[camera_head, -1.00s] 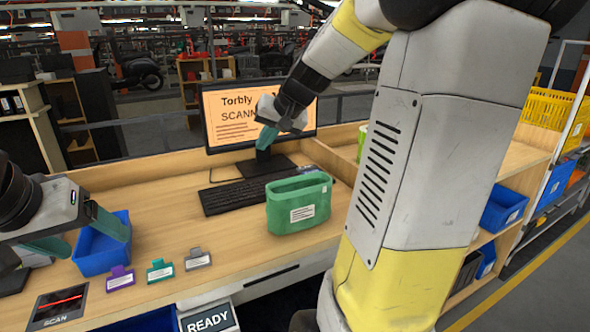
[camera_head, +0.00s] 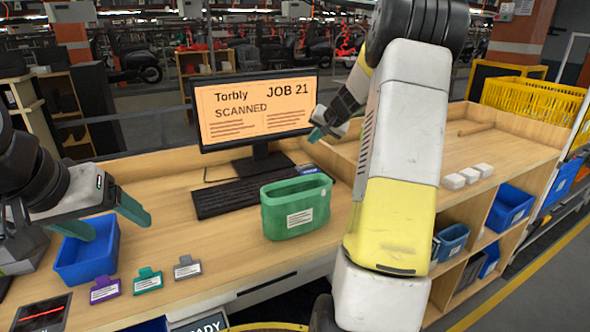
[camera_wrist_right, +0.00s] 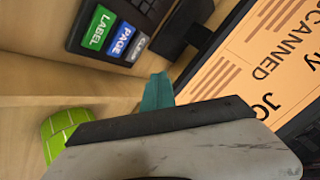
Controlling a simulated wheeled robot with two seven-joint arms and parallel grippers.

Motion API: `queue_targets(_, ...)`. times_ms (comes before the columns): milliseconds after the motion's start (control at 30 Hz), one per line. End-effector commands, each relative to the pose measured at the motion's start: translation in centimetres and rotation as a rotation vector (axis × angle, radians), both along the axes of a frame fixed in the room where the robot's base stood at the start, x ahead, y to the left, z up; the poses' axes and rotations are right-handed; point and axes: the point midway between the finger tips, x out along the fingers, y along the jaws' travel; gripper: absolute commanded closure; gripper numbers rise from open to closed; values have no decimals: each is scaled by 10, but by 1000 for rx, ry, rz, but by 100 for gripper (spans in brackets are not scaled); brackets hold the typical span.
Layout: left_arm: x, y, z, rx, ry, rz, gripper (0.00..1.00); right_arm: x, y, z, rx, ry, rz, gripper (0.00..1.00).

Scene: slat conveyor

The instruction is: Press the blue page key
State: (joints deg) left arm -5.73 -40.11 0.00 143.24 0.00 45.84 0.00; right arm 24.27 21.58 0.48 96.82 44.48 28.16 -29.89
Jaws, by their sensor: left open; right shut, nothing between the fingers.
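The blue PAGE key (camera_wrist_right: 121,39) shows in the right wrist view on a dark key panel (camera_wrist_right: 77,39), between a green LABEL key (camera_wrist_right: 97,27) and a grey key (camera_wrist_right: 137,46). I cannot make out the key in the head view. My right gripper (camera_head: 316,136) is shut and empty, raised by the monitor's right edge. Its teal fingertips (camera_wrist_right: 157,92) show below the panel in the wrist picture, apart from the keys. My left gripper (camera_head: 103,218) is open and empty above a blue bin (camera_head: 88,262) at the left.
The monitor (camera_head: 256,108) reads SCANNED, JOB 21. A black keyboard (camera_head: 238,194) and a green bin (camera_head: 297,207) stand before it. Purple, teal and grey tags (camera_head: 187,267) lie in front. A bright green object (camera_wrist_right: 66,130) is partly hidden by my gripper.

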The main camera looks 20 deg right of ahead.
Motion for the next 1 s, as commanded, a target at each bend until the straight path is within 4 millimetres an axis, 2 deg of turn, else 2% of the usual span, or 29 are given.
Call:
queue_targets(200,0,0,0,0,0,0,25,0,0,-1,0,1,1,100)
queue_targets(333,0,0,0,0,0,0,25,0,1,-9,1,1,2,100)
queue_targets(800,0,0,0,0,0,0,25,-1,0,-72,2,3,-2,100)
queue_targets(1000,0,0,0,0,0,0,25,-1,0,-85,1,1,0,100)
